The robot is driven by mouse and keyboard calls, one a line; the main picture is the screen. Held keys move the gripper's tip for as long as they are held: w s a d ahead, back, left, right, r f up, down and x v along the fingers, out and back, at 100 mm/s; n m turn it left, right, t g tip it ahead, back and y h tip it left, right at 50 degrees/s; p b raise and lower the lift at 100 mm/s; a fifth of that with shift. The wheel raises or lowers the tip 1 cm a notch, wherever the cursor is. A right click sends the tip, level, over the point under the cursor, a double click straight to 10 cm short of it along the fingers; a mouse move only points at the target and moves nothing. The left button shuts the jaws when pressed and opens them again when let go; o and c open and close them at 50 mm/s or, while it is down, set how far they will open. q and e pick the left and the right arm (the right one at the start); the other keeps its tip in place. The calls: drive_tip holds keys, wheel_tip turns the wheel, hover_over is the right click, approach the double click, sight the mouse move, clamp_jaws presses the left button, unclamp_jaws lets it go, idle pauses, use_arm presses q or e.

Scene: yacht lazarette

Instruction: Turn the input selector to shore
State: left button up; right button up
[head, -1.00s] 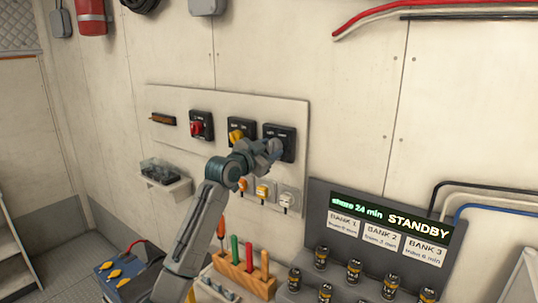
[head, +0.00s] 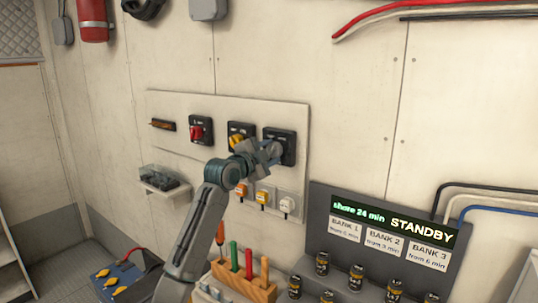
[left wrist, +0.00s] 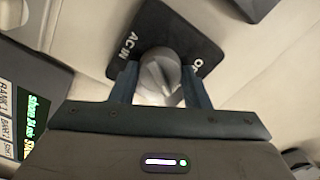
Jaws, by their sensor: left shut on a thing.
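A black selector plate (head: 287,136) with a grey knob is the rightmost switch on the pale wall panel. In the left wrist view the plate (left wrist: 193,38) reads "AC IN" on one side and a partly covered "OF..." on the other. My left gripper (head: 275,153) is at this switch in the head view, hiding part of it. In the left wrist view its fingers (left wrist: 158,87) are shut on both sides of the grey knob (left wrist: 160,68). The setting the knob points to cannot be read. My right gripper is in neither view.
A yellow-knob switch (head: 238,140) sits just left of the gripper, and a red-knob switch (head: 197,132) farther left. Plugs in sockets (head: 263,197) are below. A display (head: 394,221) reads "shore 24 min" and "STANDBY". Tools stand in a wooden rack (head: 240,283).

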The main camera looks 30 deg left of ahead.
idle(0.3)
use_arm(q)
drive_tip(key=o, duration=1)
drive_tip(key=shift+s, duration=0.1)
drive_tip(key=shift+s+f+b, duration=0.1)
drive_tip(key=shift+s+b, duration=0.2)
drive_tip(key=shift+s+a+b, duration=0.25)
drive_tip(key=shift+s+b, duration=0.45)
drive_tip(key=shift+s, duration=0.95)
drive_tip(key=shift+s+a+b, duration=0.2)
drive_tip(key=shift+s+b, duration=0.5)
drive_tip(key=shift+s, duration=0.95)
drive_tip(key=shift+s+a+b, duration=0.25)
drive_tip(key=shift+s+b, duration=0.45)
drive_tip(key=shift+s, duration=0.95)
